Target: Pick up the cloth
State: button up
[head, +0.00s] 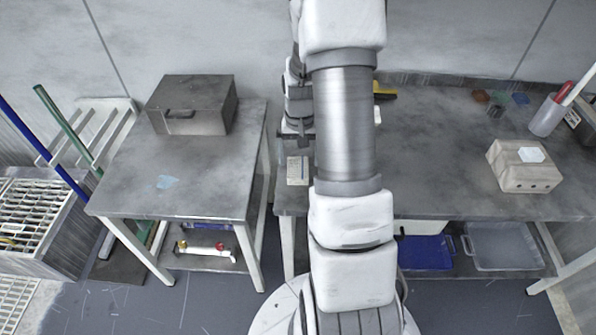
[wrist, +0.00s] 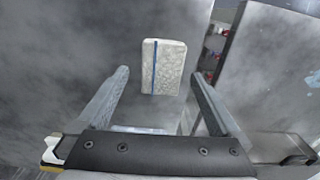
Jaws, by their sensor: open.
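A folded off-white cloth (wrist: 163,67) with a blue stripe lies flat on the grey metal bench, ahead of and between my fingertips in the wrist view. In the head view the cloth (head: 297,171) lies near the bench's left end, partly beside my arm. My gripper (wrist: 160,75) is open and empty, with one finger on each side of the cloth's line in the wrist view. It appears above the bench, apart from the cloth. In the head view my gripper (head: 296,137) is small and partly hidden by my arm.
The right bench (head: 440,150) holds a beige box (head: 524,166) and a cup with tools (head: 546,116). A narrow gap separates it from the left table (head: 205,190), which carries a metal box (head: 192,104) and a light blue patch (head: 167,182). The bench around the cloth is clear.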

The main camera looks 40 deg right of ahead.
aim_at(298, 169)
jog(key=f, duration=0.4)
jog(key=shift+w+a+f+b, duration=0.1)
jog(key=shift+a+f+b, duration=0.1)
jog(key=shift+f+b, duration=0.15)
jog(key=c, duration=1.2)
jog(key=shift+r, duration=0.15)
jog(key=shift+c, duration=0.2)
notch_tip(298, 169, up, 4)
jog(key=shift+d+r+p, duration=0.15)
jog(key=shift+r+p, duration=0.05)
jog(key=shift+p, duration=0.3)
jog(key=s+d+r, duration=0.6)
jog(key=s+d, duration=0.2)
jog(key=shift+r+p, duration=0.2)
jog(key=shift+p, duration=0.25)
jog(key=shift+s, duration=0.1)
